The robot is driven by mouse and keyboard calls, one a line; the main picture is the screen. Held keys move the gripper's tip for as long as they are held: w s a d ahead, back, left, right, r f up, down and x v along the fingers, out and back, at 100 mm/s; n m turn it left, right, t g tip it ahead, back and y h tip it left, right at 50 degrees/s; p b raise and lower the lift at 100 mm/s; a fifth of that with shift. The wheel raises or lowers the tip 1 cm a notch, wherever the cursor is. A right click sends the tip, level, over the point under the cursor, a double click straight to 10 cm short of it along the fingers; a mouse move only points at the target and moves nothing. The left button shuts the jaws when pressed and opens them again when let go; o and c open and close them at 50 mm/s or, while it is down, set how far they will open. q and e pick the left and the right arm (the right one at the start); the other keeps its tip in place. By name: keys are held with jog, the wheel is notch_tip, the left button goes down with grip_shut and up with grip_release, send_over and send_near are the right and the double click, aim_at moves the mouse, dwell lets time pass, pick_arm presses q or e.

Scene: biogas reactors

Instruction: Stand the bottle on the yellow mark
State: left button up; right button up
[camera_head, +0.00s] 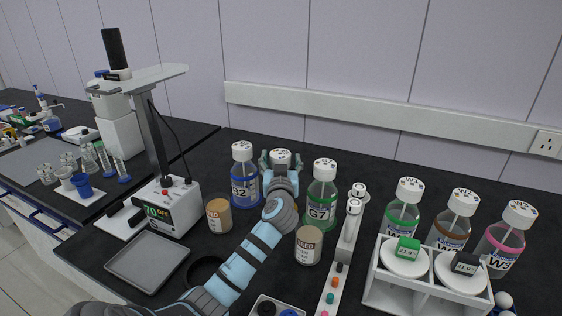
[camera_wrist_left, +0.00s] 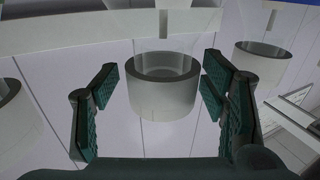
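A row of clear, white-capped bottles stands on the black bench in the head view: blue G2 (camera_head: 243,180), green G7 (camera_head: 321,197), and a middle bottle whose cap (camera_head: 281,156) shows above my left gripper (camera_head: 279,165). My gripper and wrist hide most of the middle bottle, including its label. In the left wrist view, my left gripper (camera_wrist_left: 161,72) has its two fingers apart. A white ring-shaped cap (camera_wrist_left: 163,88) appears between them, with gaps on both sides. I cannot make out a yellow mark. My right gripper is not in view.
Two brown-lidded jars (camera_head: 309,246) stand near my forearm. A heater-stirrer with a post (camera_head: 168,205) and a grey tray (camera_head: 148,261) are left. A white rack (camera_head: 412,292) and bottles W1, W2 and W3 (camera_head: 500,250) are right. A white pump strip (camera_head: 346,240) stands beside G7.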

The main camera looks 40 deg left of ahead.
pick_arm(q)
jog(key=v, duration=1.2)
jog(key=shift+a+p, duration=0.1)
jog(key=shift+p, duration=0.2)
